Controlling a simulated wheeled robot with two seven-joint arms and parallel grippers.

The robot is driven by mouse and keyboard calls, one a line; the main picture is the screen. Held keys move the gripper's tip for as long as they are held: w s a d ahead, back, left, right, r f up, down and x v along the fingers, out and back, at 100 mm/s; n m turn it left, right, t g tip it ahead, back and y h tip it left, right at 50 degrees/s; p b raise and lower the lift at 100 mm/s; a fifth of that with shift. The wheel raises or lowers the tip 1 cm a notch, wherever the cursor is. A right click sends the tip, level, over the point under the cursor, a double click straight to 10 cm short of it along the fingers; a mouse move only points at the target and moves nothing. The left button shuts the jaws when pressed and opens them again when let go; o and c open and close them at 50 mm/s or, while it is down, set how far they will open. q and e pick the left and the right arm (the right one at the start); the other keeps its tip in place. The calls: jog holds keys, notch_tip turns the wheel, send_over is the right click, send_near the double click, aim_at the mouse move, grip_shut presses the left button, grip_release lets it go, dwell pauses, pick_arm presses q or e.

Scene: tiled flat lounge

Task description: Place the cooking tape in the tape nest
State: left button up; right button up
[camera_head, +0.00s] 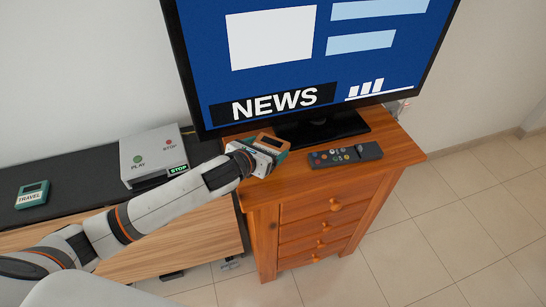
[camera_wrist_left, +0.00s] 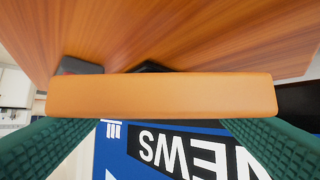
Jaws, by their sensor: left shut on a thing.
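An orange tape (camera_wrist_left: 160,96) lies between the green finger pads of my left gripper (camera_wrist_left: 160,135), which is shut on it. In the head view the left gripper (camera_head: 268,148) holds the orange tape (camera_head: 270,139) at the left front of the wooden cabinet top, before the TV. No label on the held tape is readable, so I cannot confirm it is the cooking one. A grey player box (camera_head: 154,155) with PLAY and STOP markings stands on the black bench at left. I cannot make out a tape nest. My right gripper is out of view.
A green tape marked TRAVEL (camera_head: 32,194) lies on the black bench top (camera_head: 85,187). The TV (camera_head: 310,60) stands on the wooden cabinet (camera_head: 398,147), with a remote (camera_head: 346,154) in front of its base. Tiled floor at right is clear.

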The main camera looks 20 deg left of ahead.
pick_arm(q)
jog(key=shift+d+f, duration=0.1)
jog(key=shift+f, duration=2.55)
jog(key=shift+f, duration=0.2)
jog(key=o, duration=0.9)
jog(key=shift+r, duration=0.1)
